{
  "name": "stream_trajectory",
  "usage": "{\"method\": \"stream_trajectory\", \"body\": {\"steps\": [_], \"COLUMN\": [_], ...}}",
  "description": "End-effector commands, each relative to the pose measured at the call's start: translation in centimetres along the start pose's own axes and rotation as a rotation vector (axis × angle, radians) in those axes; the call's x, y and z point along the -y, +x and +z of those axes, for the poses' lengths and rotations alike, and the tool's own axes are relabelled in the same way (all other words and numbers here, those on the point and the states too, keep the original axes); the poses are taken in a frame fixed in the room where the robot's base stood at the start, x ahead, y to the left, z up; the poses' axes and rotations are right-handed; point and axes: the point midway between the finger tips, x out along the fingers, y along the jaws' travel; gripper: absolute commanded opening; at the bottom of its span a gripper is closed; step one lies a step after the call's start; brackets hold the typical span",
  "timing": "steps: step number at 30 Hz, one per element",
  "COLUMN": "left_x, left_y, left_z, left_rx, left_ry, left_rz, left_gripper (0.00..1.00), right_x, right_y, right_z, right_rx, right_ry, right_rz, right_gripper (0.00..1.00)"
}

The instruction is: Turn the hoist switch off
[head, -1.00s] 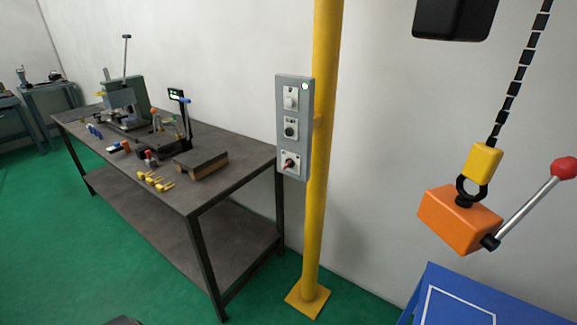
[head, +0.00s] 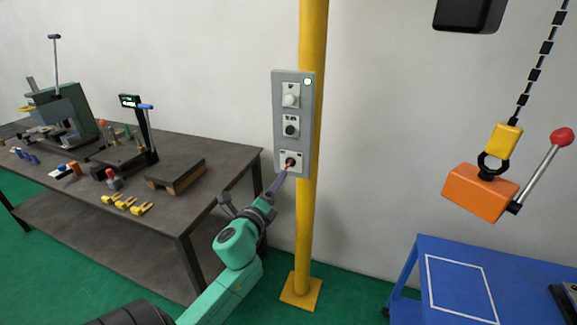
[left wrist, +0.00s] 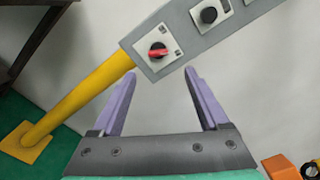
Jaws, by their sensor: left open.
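My left gripper (head: 279,178) is open and empty, reaching up to the switch from below left. In the left wrist view its two purple fingers (left wrist: 160,72) stand apart. I cannot tell whether they touch the box. My right gripper is not in view.
Two more controls, a white knob (head: 291,100) and a black knob (head: 291,130), sit above the switch. An orange block (head: 480,192) with a red-tipped lever hangs from a chain at right. A blue table (head: 450,250) stands below it. A workbench (head: 225,162) is at left.

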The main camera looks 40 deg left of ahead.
Motion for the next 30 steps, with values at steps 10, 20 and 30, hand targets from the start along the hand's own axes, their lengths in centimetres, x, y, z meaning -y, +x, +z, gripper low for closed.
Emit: {"method": "stream_trajectory", "body": {"steps": [10,20,30], "left_x": [0.1,-0.1,-0.1], "left_y": [8.7,10.1,10.0], "left_z": [0.1,-0.1,-0.1], "left_rx": [0.001,-0.002,-0.002], "left_ry": [-0.006,-0.005,-0.005], "left_rz": [0.000,0.001,0.002], "left_gripper": [0.78,0.78,0.00], "right_x": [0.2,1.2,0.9], "right_y": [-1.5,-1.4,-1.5], "right_z": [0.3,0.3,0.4], "right_rx": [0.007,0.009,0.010], "right_ry": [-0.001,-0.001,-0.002], "right_rz": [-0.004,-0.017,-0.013], "right_gripper": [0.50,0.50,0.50]}}
